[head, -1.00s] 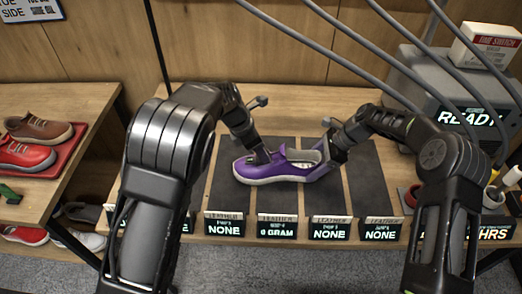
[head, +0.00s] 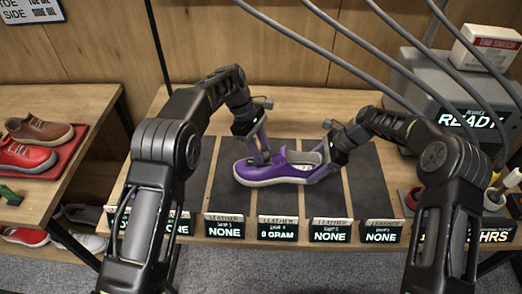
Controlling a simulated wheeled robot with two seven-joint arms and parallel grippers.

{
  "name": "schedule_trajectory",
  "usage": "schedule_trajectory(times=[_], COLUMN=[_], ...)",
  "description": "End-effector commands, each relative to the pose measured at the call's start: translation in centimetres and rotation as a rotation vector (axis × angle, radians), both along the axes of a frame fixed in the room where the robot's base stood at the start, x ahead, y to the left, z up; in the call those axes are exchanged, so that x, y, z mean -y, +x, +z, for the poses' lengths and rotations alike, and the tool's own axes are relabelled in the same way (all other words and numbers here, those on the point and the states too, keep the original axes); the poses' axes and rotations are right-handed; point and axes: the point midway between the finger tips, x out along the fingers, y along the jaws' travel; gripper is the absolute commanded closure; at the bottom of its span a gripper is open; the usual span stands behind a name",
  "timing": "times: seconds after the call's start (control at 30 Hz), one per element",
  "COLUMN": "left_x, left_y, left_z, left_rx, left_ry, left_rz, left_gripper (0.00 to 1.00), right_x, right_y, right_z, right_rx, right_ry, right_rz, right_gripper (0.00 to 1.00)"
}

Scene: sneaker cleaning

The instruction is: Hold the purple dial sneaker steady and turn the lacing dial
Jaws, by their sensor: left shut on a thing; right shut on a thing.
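The purple sneaker (head: 243,170) with a pale sole lies on a dark mat strip at the middle of the table, toe to the left. My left gripper (head: 262,158) comes down from above onto the top of the shoe's front, its fingers nearly upright and shut on the lacing dial. The dial itself is small and hidden between the fingertips. My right gripper (head: 326,170) is shut on the heel end of the sneaker at its right side.
Small label displays (head: 277,229) line the table's front edge. A grey machine (head: 420,75) with a lit screen stands at the back right. A red tray (head: 65,150) of shoes sits on the left table. Grey cables hang across the upper right.

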Motion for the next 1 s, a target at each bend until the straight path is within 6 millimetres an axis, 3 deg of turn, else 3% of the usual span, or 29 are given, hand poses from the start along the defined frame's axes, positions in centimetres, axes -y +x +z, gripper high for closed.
schedule_trajectory(times=[0.27, 0.7, 0.73, 1.0], left_x=[0.14, 0.06, 0.06, 0.04], left_y=[0.06, 0.13, 0.13, 0.11], left_z=[-0.11, -0.08, -0.08, -0.04], left_rx=[-0.001, 0.001, 0.002, 0.000], left_ry=[-0.003, -0.001, -0.002, -0.001], left_rz=[-0.100, -0.113, -0.113, -0.112], left_gripper=[1.00, 1.00, 0.66, 0.44], right_x=[-0.09, -0.10, -0.10, -0.08], right_y=[-0.06, -0.06, -0.06, -0.05], right_z=[0.00, 0.01, 0.01, -0.01], right_rx=[-0.001, -0.001, -0.001, -0.001], right_ry=[0.001, 0.001, 0.001, 0.001], right_rz=[0.003, 0.003, 0.003, 0.002], right_gripper=[0.87, 0.87, 0.87, 0.88])
